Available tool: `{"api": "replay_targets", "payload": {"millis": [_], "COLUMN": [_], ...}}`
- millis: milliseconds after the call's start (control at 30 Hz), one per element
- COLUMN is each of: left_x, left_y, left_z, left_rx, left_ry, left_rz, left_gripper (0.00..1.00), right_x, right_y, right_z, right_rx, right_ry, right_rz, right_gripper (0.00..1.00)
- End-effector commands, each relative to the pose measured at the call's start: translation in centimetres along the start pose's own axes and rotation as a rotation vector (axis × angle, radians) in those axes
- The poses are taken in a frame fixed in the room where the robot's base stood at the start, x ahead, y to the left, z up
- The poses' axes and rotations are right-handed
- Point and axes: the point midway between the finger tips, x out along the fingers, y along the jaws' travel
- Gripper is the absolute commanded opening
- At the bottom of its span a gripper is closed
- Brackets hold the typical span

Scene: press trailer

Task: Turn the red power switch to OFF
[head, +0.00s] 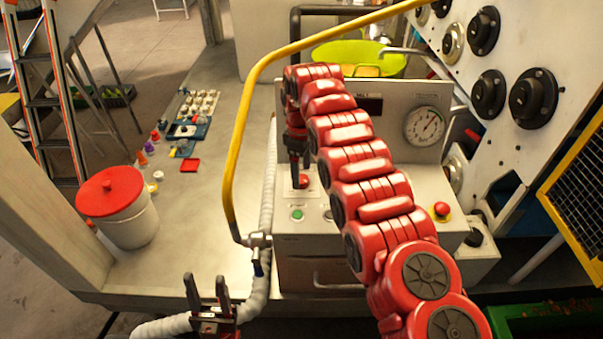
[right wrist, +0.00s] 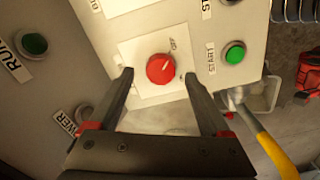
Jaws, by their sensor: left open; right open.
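The red power switch (right wrist: 160,69) is a round knob on a white square plate in the right wrist view. The word OFF is printed at the plate's upper right, and a small pale mark on the knob seems to face that way. My right gripper (right wrist: 158,77) is open, with one finger on each side of the knob and no clear contact. In the head view the switch (head: 304,181) shows beside my right gripper (head: 297,172), which points down at the panel. My left gripper (head: 208,300) is open and empty at the bottom, away from the panel.
A green START button (right wrist: 235,54) sits close to the switch plate. A red emergency button (head: 441,209) is at the panel's right. A yellow rail (head: 238,130) and a pale hose (head: 268,185) run left of the panel. A white bucket (head: 128,220) stands further left.

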Motion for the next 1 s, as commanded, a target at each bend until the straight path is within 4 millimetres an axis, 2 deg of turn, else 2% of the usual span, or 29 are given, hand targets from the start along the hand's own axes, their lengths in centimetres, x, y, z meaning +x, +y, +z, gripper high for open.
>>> {"api": "replay_targets", "payload": {"millis": [67, 100, 500, 733, 1000], "left_x": [0.6, 2.3, 10.4, 13.4, 14.2], "left_y": [0.0, -0.1, -0.5, -0.7, -0.7], "left_z": [-0.1, -0.4, -1.8, -2.3, -2.4], "left_rx": [0.0, 0.0, 0.0, 0.0, 0.0], "left_ry": [0.0, -0.001, 0.0, 0.0, 0.0], "left_rz": [0.0, 0.0, 0.0, 0.0, 0.0], "left_gripper": [0.5, 0.5, 0.5, 0.5, 0.5], "right_x": [-1.8, -3.4, -11.4, -14.5, -15.6], "right_y": [-0.1, 0.0, -0.1, -0.1, -0.1], "right_z": [-0.2, 0.0, 0.1, 0.0, 0.1], "right_rx": [-0.001, 0.002, 0.0, 0.0, 0.0], "right_ry": [0.005, 0.002, -0.002, -0.001, 0.0], "right_rz": [0.004, 0.002, -0.003, -0.002, -0.001], "right_gripper": [0.81, 0.81, 0.81, 0.81, 0.81]}}
